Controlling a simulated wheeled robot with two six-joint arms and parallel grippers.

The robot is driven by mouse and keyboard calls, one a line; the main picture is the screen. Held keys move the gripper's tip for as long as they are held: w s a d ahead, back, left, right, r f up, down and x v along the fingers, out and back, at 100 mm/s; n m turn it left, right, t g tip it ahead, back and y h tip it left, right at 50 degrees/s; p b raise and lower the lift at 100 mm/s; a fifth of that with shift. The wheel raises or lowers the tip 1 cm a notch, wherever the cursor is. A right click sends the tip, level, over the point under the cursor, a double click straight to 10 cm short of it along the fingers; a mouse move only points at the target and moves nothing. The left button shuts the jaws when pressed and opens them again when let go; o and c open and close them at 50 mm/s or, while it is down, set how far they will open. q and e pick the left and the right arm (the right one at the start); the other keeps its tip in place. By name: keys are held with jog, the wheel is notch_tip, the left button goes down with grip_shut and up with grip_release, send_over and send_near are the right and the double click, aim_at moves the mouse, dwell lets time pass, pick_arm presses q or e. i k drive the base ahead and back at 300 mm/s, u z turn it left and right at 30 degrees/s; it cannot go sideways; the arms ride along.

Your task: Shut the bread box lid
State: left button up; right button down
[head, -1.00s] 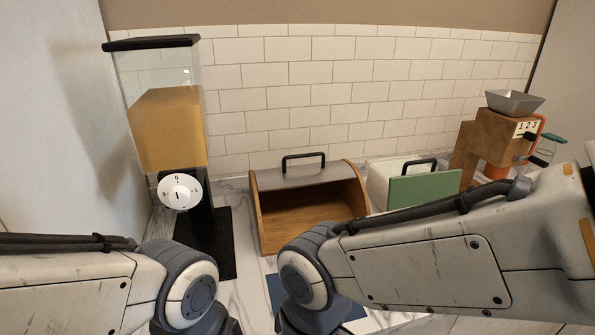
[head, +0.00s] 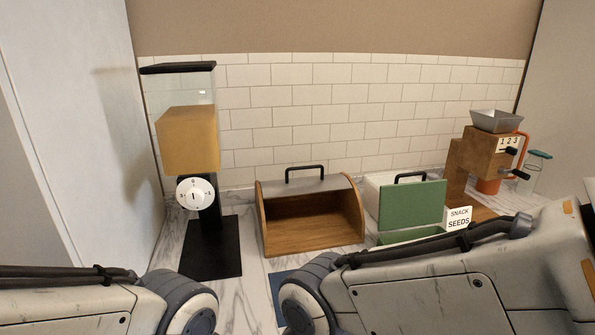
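The bread box (head: 259,217) is a wooden box with an open front, standing on the marble counter in the middle of the head view. Its grey lid (head: 308,187) is rolled back at the top, so the empty wooden inside shows. A black bar handle (head: 305,168) stands up on the lid. Links of both my arms show low in the picture, in front of the box and apart from it. Neither gripper is in view.
A dispenser (head: 189,140) with a dial stands at the left on a black mat (head: 212,259). A green-fronted box (head: 412,207) with a black handle stands close to the right, beside a "snack seeds" sign (head: 458,219). A wooden grinder (head: 484,155) is further right. Tiled wall behind.

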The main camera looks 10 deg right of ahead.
aim_at(288, 187)
jog(key=z, duration=0.5)
jog(key=i, duration=0.85)
jog(key=u, duration=0.6)
